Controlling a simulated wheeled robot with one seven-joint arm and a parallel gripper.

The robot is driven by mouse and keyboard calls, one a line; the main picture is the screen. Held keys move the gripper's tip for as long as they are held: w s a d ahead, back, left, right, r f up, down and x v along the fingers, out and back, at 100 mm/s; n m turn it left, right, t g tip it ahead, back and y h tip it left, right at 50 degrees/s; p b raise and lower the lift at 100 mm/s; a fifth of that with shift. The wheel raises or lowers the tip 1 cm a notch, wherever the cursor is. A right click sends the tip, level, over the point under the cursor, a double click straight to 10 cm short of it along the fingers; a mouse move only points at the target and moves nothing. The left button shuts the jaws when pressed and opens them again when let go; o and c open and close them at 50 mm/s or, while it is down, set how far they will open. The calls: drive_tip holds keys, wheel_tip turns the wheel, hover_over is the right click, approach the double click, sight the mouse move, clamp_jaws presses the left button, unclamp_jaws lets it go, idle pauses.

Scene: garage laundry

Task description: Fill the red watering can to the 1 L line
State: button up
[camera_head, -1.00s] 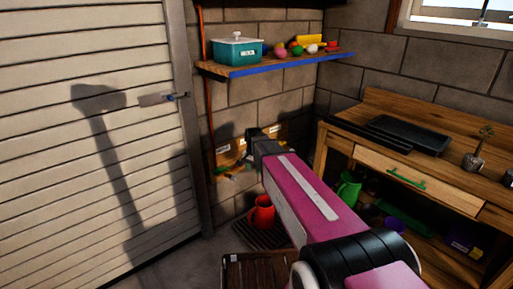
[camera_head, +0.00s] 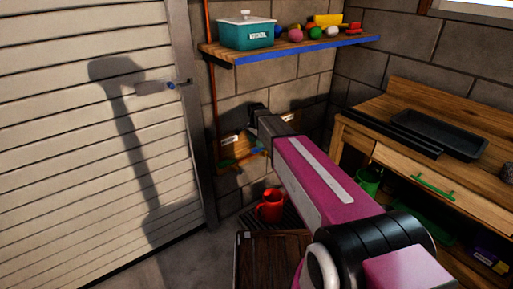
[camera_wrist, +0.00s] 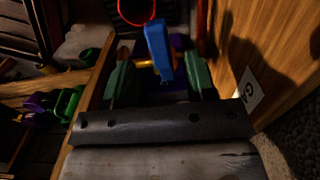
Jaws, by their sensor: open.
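The red watering can (camera_head: 270,206) stands upright on a dark slatted grate on the floor by the wall. Its round red rim shows at the top of the wrist view (camera_wrist: 136,10). Its water level and 1 L line cannot be made out. A blue lever (camera_wrist: 158,50) with a brass-coloured part beneath it shows in the wrist view, and a small blue piece (camera_head: 257,150) shows at the wall board. My gripper (camera_wrist: 160,82) is open, its two dark green fingers on either side of the blue lever's lower end. Contact cannot be told. The head view hides the fingertips.
A wooden wall board (camera_head: 236,150) with white labels is close beside the gripper. A shelf (camera_head: 290,48) with a teal box is above. A wooden workbench (camera_head: 420,140) is at right, a dark slatted wooden piece (camera_head: 270,262) in front of the can, and a door (camera_head: 90,130) at left.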

drive_tip(key=shift+f, duration=1.65)
clamp_jaws()
drive_tip(key=shift+s, duration=0.1)
drive_tip(key=shift+s+d+n, duration=0.3)
drive_tip(key=shift+d+n, duration=0.05)
drive_tip(key=shift+n, duration=0.6)
drive_tip(key=shift+s+d+n, duration=0.3)
drive_tip(key=shift+d+n, duration=0.1)
drive_tip(key=shift+n, duration=0.5)
drive_tip(key=shift+s+d+n, duration=0.3)
drive_tip(key=shift+d+n, duration=0.05)
drive_tip(key=shift+n, duration=0.6)
